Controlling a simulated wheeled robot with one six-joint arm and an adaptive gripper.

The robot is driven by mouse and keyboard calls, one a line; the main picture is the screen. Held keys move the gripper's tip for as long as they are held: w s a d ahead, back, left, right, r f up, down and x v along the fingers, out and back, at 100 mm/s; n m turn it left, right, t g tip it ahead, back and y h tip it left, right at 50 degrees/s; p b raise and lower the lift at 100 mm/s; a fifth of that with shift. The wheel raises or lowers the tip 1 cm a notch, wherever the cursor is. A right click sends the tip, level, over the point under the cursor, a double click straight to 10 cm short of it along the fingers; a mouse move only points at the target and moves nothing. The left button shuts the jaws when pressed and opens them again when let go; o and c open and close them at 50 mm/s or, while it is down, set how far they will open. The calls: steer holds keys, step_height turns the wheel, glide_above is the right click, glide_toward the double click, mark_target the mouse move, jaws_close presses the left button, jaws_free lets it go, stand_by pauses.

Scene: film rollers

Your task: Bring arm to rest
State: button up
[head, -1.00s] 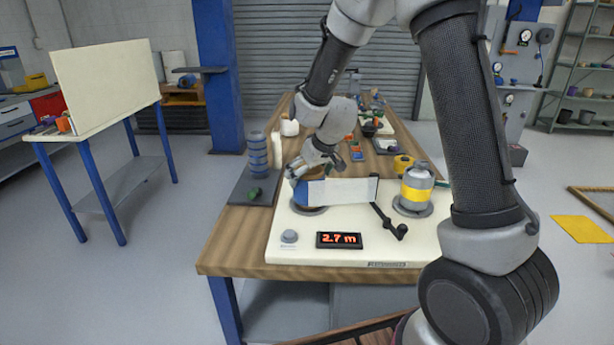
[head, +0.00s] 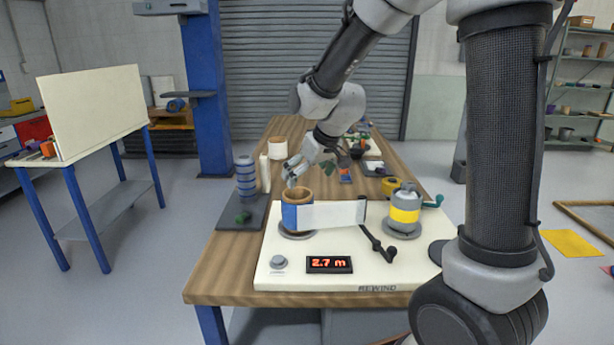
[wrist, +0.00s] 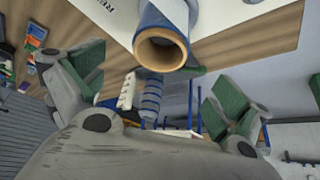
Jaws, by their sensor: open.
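My gripper (head: 308,174) is raised just above and behind the left roll on the rewind board in the head view. In the wrist view my gripper (wrist: 155,95) has its green-padded fingers spread wide, with nothing between them. The left roll (head: 296,211) is a tan core with a blue band, standing on its spindle; its open end (wrist: 162,48) faces the wrist camera. A white strip (head: 335,214) runs from it towards the yellow-and-grey roll (head: 404,213) on the right. The counter on the white rewind board (head: 300,278) reads 2.7 m.
A stack of blue-grey rolls (head: 246,180) stands on a dark plate at the left of the wooden bench (head: 215,265). Small parts lie farther back. A blue column (head: 208,110) stands behind at left.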

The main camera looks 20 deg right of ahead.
steer(key=s+d+r+m, duration=0.1)
steer(key=s+d+r, duration=0.2)
steer(key=s, duration=0.6)
steer(key=s+d+r+m+g+h, duration=0.1)
steer(key=s+d+r, duration=0.2)
steer(key=s, duration=0.7)
steer(key=s+d+r+m+h, duration=0.1)
steer(key=s+d+r, duration=0.2)
steer(key=s+d, duration=0.4)
steer(key=s, duration=0.3)
steer(key=shift+s+m, duration=0.2)
steer(key=shift+m, duration=0.2)
